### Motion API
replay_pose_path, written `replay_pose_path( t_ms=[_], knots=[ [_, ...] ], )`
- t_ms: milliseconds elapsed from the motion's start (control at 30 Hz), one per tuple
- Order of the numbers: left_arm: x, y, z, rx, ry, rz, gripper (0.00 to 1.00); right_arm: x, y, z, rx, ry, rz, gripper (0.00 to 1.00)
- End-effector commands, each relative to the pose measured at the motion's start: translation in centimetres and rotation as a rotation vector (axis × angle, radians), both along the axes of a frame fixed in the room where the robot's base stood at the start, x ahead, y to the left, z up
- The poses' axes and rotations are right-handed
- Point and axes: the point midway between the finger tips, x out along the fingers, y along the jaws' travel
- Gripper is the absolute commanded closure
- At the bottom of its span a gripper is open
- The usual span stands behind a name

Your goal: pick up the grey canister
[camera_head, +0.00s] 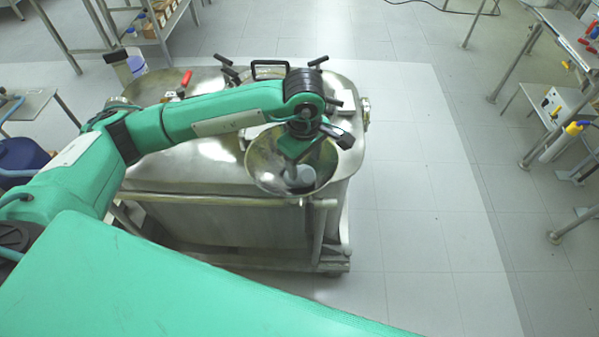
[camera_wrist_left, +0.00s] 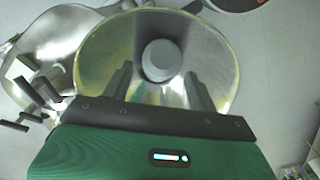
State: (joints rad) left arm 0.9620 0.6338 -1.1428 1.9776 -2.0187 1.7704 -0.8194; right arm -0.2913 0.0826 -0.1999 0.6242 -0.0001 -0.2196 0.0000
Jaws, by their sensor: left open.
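The grey canister (camera_head: 299,177) sits inside a round steel bowl-like funnel (camera_head: 264,163) at the front right of a steel vessel. In the left wrist view the canister (camera_wrist_left: 162,60) shows from above as a round grey top inside the funnel (camera_wrist_left: 215,55). My left gripper (camera_head: 292,165) is above the funnel, at the canister. In the left wrist view its two fingers (camera_wrist_left: 158,82) are apart, reaching toward the near side of the canister, with nothing visible between their tips. Whether they touch it cannot be told. My right gripper is not in view.
The steel vessel (camera_head: 215,212) stands on a wheeled frame, with black handles and a red-handled valve (camera_head: 186,78) on top. A rail runs along its front. A metal table with tools (camera_head: 570,40) is at the right. The tiled floor (camera_head: 410,215) between is clear.

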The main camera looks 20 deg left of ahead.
Motion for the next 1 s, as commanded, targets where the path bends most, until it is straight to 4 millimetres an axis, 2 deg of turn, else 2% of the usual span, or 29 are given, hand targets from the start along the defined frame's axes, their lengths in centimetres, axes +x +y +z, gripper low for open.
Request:
replay_pose_path(
  t_ms=[33, 200, 333, 567, 767, 1000],
  knots=[
    [-0.2, 0.1, -0.2, 0.000, 0.005, 0.001, 0.41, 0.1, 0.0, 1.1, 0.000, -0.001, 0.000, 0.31],
    [-0.1, 0.3, -2.5, 0.000, 0.005, 0.001, 0.41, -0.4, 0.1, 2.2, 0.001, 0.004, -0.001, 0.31],
    [-0.1, 0.3, -3.7, 0.000, 0.003, 0.001, 0.41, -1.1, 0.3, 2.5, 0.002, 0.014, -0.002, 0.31],
    [0.0, 0.2, -4.0, 0.000, 0.000, 0.000, 0.41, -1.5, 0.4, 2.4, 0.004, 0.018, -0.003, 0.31],
    [0.0, 0.2, -3.9, 0.000, 0.000, 0.000, 0.76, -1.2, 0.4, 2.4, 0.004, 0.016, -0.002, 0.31],
    [0.0, 0.2, -3.9, 0.000, 0.000, 0.000, 0.76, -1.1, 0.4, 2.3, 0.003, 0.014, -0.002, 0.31]
  ],
)
